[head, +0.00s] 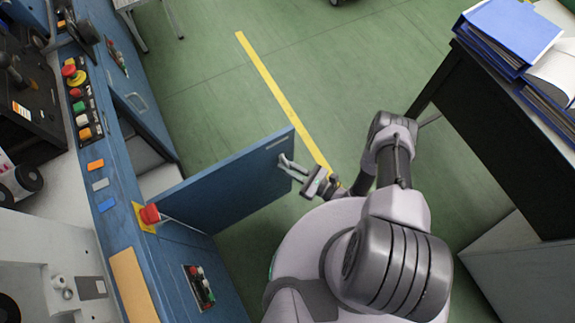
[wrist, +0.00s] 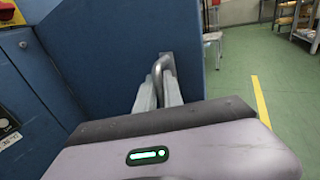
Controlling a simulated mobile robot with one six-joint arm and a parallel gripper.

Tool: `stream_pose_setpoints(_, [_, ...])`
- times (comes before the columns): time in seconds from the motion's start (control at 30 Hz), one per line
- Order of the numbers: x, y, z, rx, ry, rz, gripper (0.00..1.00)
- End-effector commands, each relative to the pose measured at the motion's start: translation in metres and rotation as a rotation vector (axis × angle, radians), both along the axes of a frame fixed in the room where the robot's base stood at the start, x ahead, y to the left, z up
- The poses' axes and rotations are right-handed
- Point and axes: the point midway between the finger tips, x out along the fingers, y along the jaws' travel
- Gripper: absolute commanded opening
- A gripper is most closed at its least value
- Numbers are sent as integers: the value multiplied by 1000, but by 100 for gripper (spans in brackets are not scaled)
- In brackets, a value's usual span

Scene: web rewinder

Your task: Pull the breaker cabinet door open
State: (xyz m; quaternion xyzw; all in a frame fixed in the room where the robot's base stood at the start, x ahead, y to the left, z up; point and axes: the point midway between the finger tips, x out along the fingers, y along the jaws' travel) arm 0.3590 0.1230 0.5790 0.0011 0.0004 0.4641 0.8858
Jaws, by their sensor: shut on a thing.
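The blue cabinet door (head: 225,185) stands swung out from the blue machine front in the head view. It also fills the upper left and middle of the wrist view (wrist: 110,50). A metal bar handle (wrist: 163,62) is on the door near its free edge. My gripper (head: 292,168) is at that handle, with its fingers (wrist: 158,95) on both sides of the bar, shut on it. The cabinet opening behind the door is partly hidden by the door in the head view.
The machine's control panel (head: 85,110) with several coloured buttons is at left. A red knob (head: 149,213) sits by the door's hinge side. A dark desk (head: 490,110) with blue binders (head: 515,30) stands at right. Green floor with a yellow line (head: 270,80) is clear beyond the door.

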Motion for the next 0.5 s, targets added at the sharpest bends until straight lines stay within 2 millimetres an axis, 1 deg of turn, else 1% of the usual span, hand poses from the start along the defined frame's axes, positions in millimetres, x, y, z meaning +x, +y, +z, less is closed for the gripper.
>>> stream_pose_setpoints(0.03, [0,0,0,0,0,1,0])
stream_pose_setpoints(0.07, [0,0,0,0,0,1,16])
stream_pose_setpoints(0.1, [0,0,0,0,0,1,21])
stream_pose_setpoints(0.5, [0,0,0,0,0,0,21])
